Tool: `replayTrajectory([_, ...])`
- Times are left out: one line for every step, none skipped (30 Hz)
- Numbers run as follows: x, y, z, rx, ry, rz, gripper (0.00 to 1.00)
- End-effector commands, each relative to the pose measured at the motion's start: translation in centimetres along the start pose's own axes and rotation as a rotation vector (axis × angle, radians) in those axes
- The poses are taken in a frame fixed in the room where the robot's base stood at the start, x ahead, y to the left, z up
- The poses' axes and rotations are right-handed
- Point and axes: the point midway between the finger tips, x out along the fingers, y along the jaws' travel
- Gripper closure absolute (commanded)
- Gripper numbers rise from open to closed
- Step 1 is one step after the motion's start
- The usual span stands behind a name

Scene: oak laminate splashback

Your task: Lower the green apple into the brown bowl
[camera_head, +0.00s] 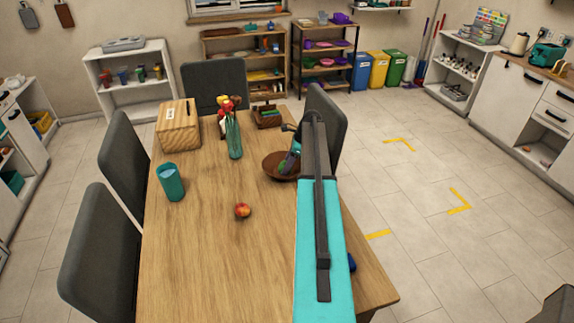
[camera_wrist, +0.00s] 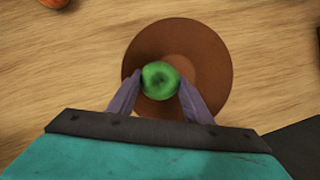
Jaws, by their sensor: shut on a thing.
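The green apple (camera_wrist: 160,79) is between the two purple-grey fingers of my gripper (camera_wrist: 158,88) in the wrist view, and the gripper is shut on it. The brown bowl (camera_wrist: 205,50) lies beneath the apple in that view; the apple appears over the bowl's middle, a little toward its lower left. In the head view the bowl (camera_head: 272,166) stands on the table, partly hidden by my arm and gripper (camera_head: 287,168). The apple cannot be made out there. How high the apple is above the bowl's bottom is hard to tell.
A red-yellow fruit (camera_head: 242,210) lies on the wooden table (camera_head: 210,260) in front of the bowl. A teal cup (camera_head: 171,182), a glass vase with flowers (camera_head: 234,140), a wooden box (camera_head: 179,126) and a small basket (camera_head: 267,117) stand around.

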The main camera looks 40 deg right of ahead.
Motion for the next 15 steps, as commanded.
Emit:
replayTrajectory([0.05, -0.01, -0.02, 0.0, 0.0, 0.0, 0.79])
replayTrajectory([0.08, -0.01, -0.03, 0.0, 0.0, 0.0, 0.79])
replayTrajectory([0.12, -0.01, -0.04, 0.0, 0.0, 0.0, 0.79])
replayTrajectory([0.14, -0.01, -0.05, 0.0, 0.0, 0.0, 0.79])
replayTrajectory([0.17, -0.01, -0.06, 0.0, 0.0, 0.0, 0.79])
replayTrajectory([0.2, -0.01, -0.08, 0.0, 0.0, 0.0, 0.79])
replayTrajectory([0.23, -0.01, -0.09, 0.0, 0.0, 0.0, 0.79])
replayTrajectory([0.26, -0.01, -0.1, 0.0, 0.0, 0.0, 0.79])
replayTrajectory([0.29, -0.01, -0.12, 0.0, 0.0, 0.0, 0.79])
replayTrajectory([0.32, -0.02, -0.13, 0.0, 0.0, 0.0, 0.79])
replayTrajectory([0.35, -0.01, -0.14, 0.0, 0.0, 0.0, 0.79])
replayTrajectory([0.38, -0.02, -0.15, 0.0, 0.0, 0.0, 0.79])
replayTrajectory([0.41, -0.01, -0.16, 0.0, 0.0, 0.0, 0.79])
replayTrajectory([0.44, -0.02, -0.17, 0.0, 0.0, 0.0, 0.79])
replayTrajectory([0.47, -0.02, -0.18, 0.0, 0.0, 0.0, 0.79])
